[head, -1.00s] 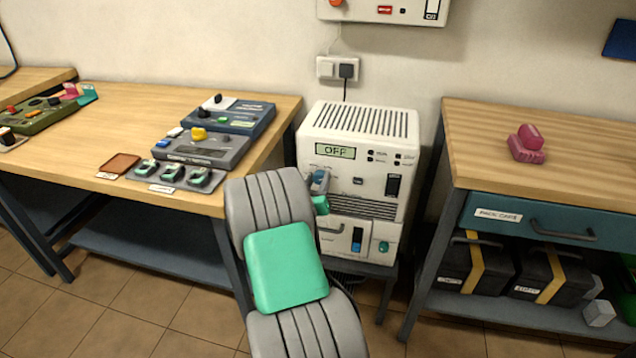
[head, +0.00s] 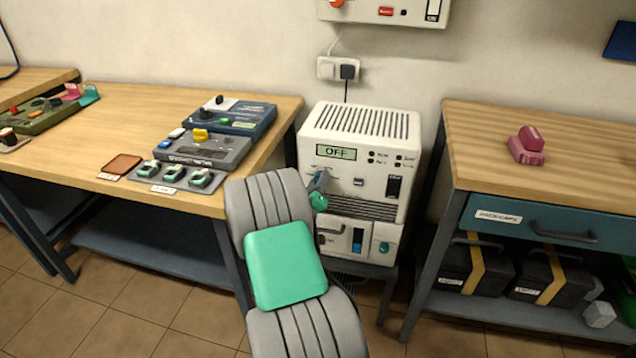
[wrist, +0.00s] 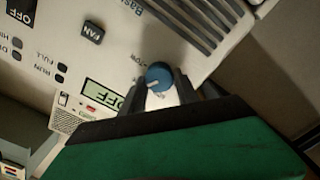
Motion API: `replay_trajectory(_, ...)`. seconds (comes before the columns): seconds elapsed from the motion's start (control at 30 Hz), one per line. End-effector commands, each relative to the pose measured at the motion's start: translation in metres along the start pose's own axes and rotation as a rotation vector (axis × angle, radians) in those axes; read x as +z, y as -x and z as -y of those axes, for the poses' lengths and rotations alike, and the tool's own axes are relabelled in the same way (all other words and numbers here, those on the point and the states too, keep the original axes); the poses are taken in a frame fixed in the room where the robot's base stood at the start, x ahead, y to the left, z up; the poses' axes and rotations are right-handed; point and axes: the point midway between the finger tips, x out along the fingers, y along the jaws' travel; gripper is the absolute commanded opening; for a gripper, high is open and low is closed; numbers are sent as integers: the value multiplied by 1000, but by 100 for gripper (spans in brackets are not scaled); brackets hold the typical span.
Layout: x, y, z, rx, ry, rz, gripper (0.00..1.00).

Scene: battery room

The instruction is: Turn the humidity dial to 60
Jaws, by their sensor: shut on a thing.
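The white dehumidifier-like cabinet (head: 345,190) stands between the two benches, and its display (head: 336,152) reads OFF. In the wrist view a round blue dial (wrist: 158,74) with a light pointer mark sits on the white panel beside the display (wrist: 104,97). My gripper (wrist: 160,88) is shut on the dial, with one dark finger on each side of it. In the head view my gripper (head: 320,182) is at the left of the cabinet front below the display, and it hides the dial.
A FAN button (wrist: 92,32) and vent slots lie near the dial. A dark switch (head: 393,187) and a green knob (head: 384,247) are on the cabinet front. The left bench (head: 60,150) holds several devices. The right bench (head: 470,140) stands close beside the cabinet.

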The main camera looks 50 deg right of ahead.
Motion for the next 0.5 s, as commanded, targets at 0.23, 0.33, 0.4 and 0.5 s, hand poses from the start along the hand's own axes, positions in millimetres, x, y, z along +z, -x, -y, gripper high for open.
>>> replay_trajectory(0.23,1,0,1,-1,1,1,0)
replay_trajectory(0.33,1,0,1,-1,1,1,40)
replay_trajectory(0.4,1,0,0,-1,0,1,46)
replay_trajectory(0.5,1,0,0,-1,0,1,54)
